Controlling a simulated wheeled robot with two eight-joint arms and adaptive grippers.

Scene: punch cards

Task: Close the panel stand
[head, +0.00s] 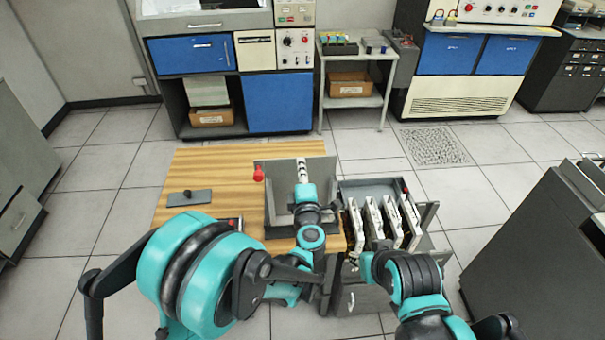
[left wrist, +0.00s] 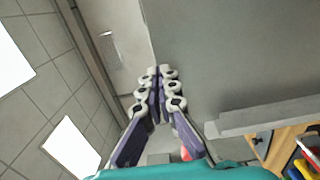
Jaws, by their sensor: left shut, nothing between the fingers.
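The grey panel stand (head: 268,198) stands on the wooden table with its grey panels raised. A red knob (head: 258,173) is at its left edge. My left gripper (head: 301,163) is over the stand, its pale fingers shut and empty against the grey panel in the picture; I cannot tell if they touch it. In the left wrist view the shut fingers (left wrist: 161,72) lie beside a large grey surface (left wrist: 235,60). My left arm hides part of the stand's lower front. My right arm is at the lower right; its fingers do not show.
The wooden table (head: 205,160) holds a small grey plate with a dark knob (head: 189,197) at the left. Several upright card-like boards (head: 392,220) stand in an open grey drawer unit (head: 365,187) at the right. A dark cabinet (head: 530,240) is farther right. Floor beyond the table is clear.

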